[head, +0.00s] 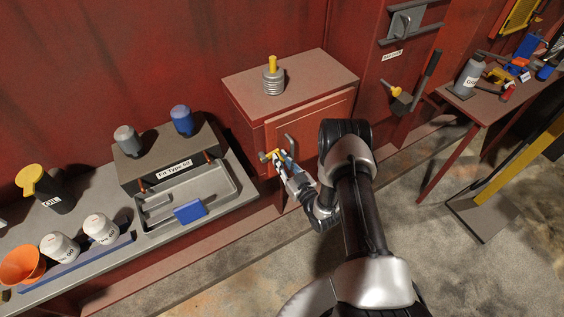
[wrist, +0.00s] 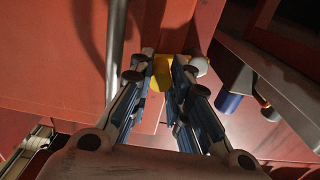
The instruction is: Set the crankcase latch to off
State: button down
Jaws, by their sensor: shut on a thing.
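The yellow latch (head: 268,154), which I take to be the crankcase latch, is on the front of the red cabinet (head: 243,103), left of its grey door handle (head: 290,144). My gripper (head: 278,158) is at the latch with its fingers shut on it. In the wrist view the yellow latch (wrist: 161,74) sits between the blue-padded fingertips of my gripper (wrist: 163,88). A pale round end shows right of the yellow part. The fingers partly cover the latch, and I cannot read its setting or any on/off mark.
A spring-like coil with a yellow top (head: 272,76) stands on the cabinet. Left is a bench with a grey tray (head: 232,205), white jars and an orange funnel (head: 22,264). Right are a yellow-knobbed wall lever (head: 396,92) and a red table (head: 432,99). The front floor is clear.

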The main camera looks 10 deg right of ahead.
aim_at(269, 148)
jog(key=n, duration=0.1)
jog(key=r+n, duration=0.1)
jog(key=n, duration=0.2)
jog(key=shift+s+a+r+n, duration=0.1)
jog(key=shift+a+r+n, duration=0.2)
jog(key=shift+a+r, duration=0.1)
jog(key=n, duration=0.2)
jog(key=a+r+n, duration=0.1)
jog(key=shift+s+n, duration=0.2)
jog(key=shift+n, duration=0.2)
jog(key=shift+s+a+r+n+b, duration=0.15)
jog(key=shift+a+n+b, duration=0.25)
jog(key=shift+n, duration=0.85)
jog(key=shift+s+a+r+n+b, duration=0.15)
jog(key=shift+a+n+b, duration=0.25)
jog(key=shift+n, duration=0.9)
jog(key=shift+s+a+r+n+b, duration=0.15)
jog(key=shift+a+n+b, duration=0.25)
jog(key=shift+n, duration=0.85)
jog(key=shift+a, duration=0.2)
jog(key=c, duration=1.8)
grip_release()
jog(key=v, duration=1.2)
jog(key=shift+d, duration=0.15)
